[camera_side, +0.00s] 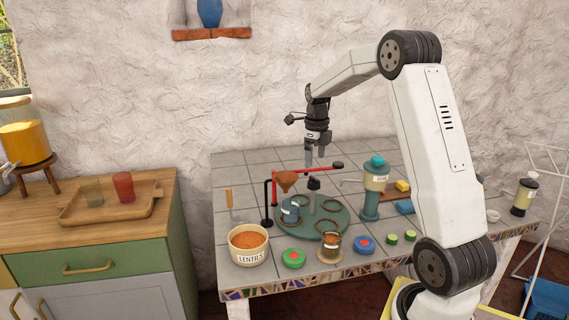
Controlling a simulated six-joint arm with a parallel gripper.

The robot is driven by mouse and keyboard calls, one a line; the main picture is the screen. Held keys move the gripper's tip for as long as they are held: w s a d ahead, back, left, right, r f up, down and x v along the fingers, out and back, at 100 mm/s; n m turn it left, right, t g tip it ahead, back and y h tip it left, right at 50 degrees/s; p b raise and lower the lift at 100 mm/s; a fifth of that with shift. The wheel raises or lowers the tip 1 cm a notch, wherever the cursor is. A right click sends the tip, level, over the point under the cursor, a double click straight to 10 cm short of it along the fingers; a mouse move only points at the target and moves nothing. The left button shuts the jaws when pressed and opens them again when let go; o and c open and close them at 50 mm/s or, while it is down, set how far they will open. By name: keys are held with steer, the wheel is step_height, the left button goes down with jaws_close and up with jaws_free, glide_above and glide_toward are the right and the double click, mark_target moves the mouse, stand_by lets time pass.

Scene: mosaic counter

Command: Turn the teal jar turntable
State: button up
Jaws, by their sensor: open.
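The teal turntable (318,235) is a round plate lying on the grey tiled counter, with several brown rings on it. A blue-grey jar (290,213) stands at its left side under an orange-brown funnel (286,177). A jar with reddish-brown contents (333,244) stands at the turntable's front edge; I cannot tell if it rests on the plate or on the round stand beside it. My gripper (314,160) points down above the back of the turntable, near a red bar, apart from the plate. It is open, and nothing shows between its small fingers.
A red bar on a black post (267,204) crosses behind the turntable. A lentil bowl (248,245) stands front left, with green (293,258) and blue (364,244) lids nearby. A teal-based grinder-like device (371,205) stands to the right. Bare tiles lie at the back left.

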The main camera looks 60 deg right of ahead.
mark_target(314, 178)
steer(key=n, duration=0.5)
steer(key=shift+n, duration=0.4)
steer(key=n, duration=0.6)
steer(key=shift+n, duration=0.3)
steer(key=shift+f, duration=0.1)
steer(key=shift+f, duration=3.85)
jaws_close()
